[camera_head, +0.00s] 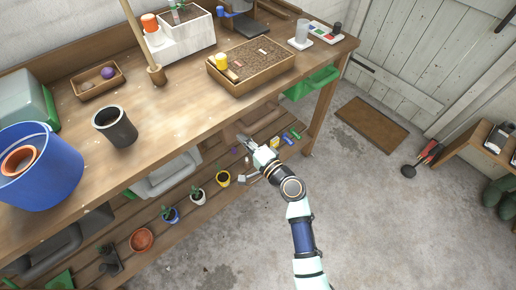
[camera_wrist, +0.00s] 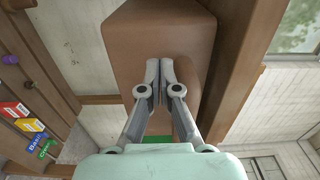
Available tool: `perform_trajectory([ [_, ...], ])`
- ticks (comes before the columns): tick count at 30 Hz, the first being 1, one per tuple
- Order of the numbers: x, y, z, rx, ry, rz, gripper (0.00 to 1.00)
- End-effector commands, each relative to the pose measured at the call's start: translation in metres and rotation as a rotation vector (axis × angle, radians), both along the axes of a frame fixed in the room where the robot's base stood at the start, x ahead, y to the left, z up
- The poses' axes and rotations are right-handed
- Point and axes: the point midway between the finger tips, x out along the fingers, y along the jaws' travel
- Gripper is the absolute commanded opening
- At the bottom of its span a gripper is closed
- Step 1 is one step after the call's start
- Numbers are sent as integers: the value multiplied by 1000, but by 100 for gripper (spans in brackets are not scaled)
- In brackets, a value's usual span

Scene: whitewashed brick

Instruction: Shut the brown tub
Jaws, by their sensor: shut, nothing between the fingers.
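The brown tub (camera_wrist: 135,40) fills the upper middle of the wrist view, under the wooden bench. A rounded brown part (camera_wrist: 207,75) shows at its right side, partly behind my fingers. In the head view a small brown patch of the tub (camera_head: 231,133) shows below the bench's front edge, next to my gripper (camera_head: 243,141). My gripper (camera_wrist: 160,66) is shut and empty, with its fingertips in front of the tub. I cannot tell whether they touch it. The tub's inside and how far it stands out are hidden.
A green tub (camera_head: 313,82) hangs under the bench at the right, and a grey tub (camera_head: 165,175) to the left. Several small potted plants, including one in a yellow pot (camera_head: 223,178), stand on the lower shelf.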

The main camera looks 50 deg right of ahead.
Motion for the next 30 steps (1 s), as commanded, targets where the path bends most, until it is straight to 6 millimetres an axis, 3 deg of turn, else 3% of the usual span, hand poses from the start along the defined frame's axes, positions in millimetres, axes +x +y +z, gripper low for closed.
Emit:
perform_trajectory([
  [6, -57, 10, 3, 3, 1, -2, 0],
  [13, -99, 17, 1, 1, 2, 1, 0],
  [18, -107, 19, 0, 1, 0, 3, 0],
  [30, -103, 24, 4, -16, 6, 17, 0],
])
